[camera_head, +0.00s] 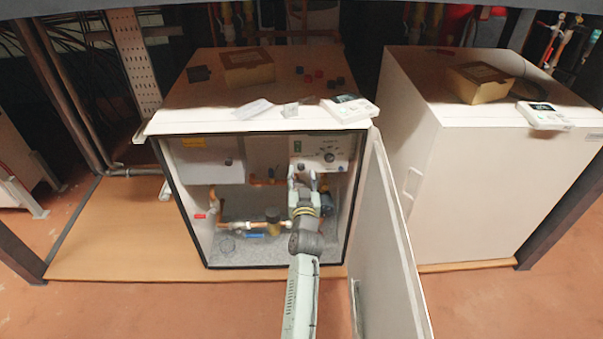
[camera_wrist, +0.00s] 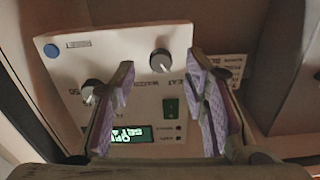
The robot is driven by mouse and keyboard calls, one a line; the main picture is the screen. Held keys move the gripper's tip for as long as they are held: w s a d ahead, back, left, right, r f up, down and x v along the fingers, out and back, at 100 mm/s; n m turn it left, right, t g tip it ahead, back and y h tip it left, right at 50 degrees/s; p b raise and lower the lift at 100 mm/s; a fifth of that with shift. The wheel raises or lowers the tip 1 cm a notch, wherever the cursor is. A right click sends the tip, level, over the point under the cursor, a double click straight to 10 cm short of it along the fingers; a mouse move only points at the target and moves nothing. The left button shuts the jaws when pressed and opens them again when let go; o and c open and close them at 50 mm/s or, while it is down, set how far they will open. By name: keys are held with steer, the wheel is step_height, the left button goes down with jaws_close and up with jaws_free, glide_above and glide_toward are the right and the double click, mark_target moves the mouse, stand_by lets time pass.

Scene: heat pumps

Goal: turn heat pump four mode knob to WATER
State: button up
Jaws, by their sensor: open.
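The white control panel (camera_head: 322,148) is inside the open heat pump cabinet, at its upper right. In the wrist view the panel (camera_wrist: 70,70) appears turned over, with upside-down lettering. A dark round knob (camera_wrist: 160,62) with a white pointer mark sits beyond and between my fingertips, with partly readable lettering next to it that seems to include HEAT. A second dark knob (camera_wrist: 92,88) is partly beside the left finger. My gripper (camera_wrist: 159,68) is open and empty, its fingers on either side of the first knob's line. Contact cannot be told. In the head view my gripper (camera_head: 302,180) is just below the panel.
The panel has a lit display (camera_wrist: 132,133) and a green switch (camera_wrist: 170,107). The open cabinet door (camera_head: 385,235) stands close to the right of my arm. Pipes and valves (camera_head: 255,226) fill the lower cabinet. A second, closed cabinet (camera_head: 470,190) stands at the right.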

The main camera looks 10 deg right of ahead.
steer(key=shift+w+d, duration=0.15)
steer(key=shift+w, duration=0.8)
jaws_close()
